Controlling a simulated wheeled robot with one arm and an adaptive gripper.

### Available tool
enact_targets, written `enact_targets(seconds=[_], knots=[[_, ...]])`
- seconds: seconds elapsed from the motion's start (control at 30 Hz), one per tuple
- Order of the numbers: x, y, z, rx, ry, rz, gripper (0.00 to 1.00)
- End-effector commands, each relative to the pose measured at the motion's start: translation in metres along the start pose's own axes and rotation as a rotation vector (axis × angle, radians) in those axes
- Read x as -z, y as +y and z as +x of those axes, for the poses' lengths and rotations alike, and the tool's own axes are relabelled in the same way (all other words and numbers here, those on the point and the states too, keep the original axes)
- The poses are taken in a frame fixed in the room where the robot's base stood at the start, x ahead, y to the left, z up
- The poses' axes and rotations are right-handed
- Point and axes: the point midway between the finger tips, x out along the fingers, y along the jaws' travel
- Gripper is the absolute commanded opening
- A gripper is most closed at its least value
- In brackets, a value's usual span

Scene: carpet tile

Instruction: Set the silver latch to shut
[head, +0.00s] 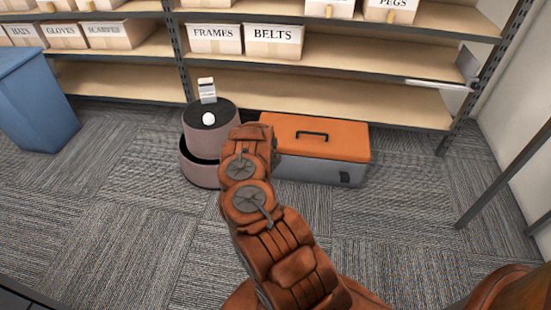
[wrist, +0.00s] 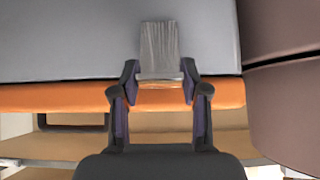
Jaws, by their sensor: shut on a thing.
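A grey chest (head: 315,169) with an orange lid (head: 320,138) stands on the carpet; the lid looks down on the body. In the wrist view its grey wall (wrist: 70,40) is above and the orange lid edge (wrist: 65,97) below. The silver latch (wrist: 160,45) lies against the grey wall, its end near the lid seam. My gripper (wrist: 160,76) is shut on that end, one finger on each side. In the head view my arm hides the gripper and this latch. A dark latch (head: 344,179) shows at the chest's front right.
Pinkish-brown round containers (head: 203,172) stand close left of the chest, with a white round thing (head: 208,119) and a small card (head: 207,90) on top. A shelf (head: 340,101) stands behind. A blue bin (head: 35,105) is far left. Carpet is clear in front.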

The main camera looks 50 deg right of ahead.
Motion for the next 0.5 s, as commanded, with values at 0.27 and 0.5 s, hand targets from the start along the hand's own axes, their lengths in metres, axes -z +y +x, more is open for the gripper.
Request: enact_targets(seconds=[0.27,0.5], knots=[[0.0036,-0.0003,-0.0003,0.000,0.007,0.002,0.00],[0.0020,0.0000,-0.0001,0.000,0.004,0.001,0.70]])
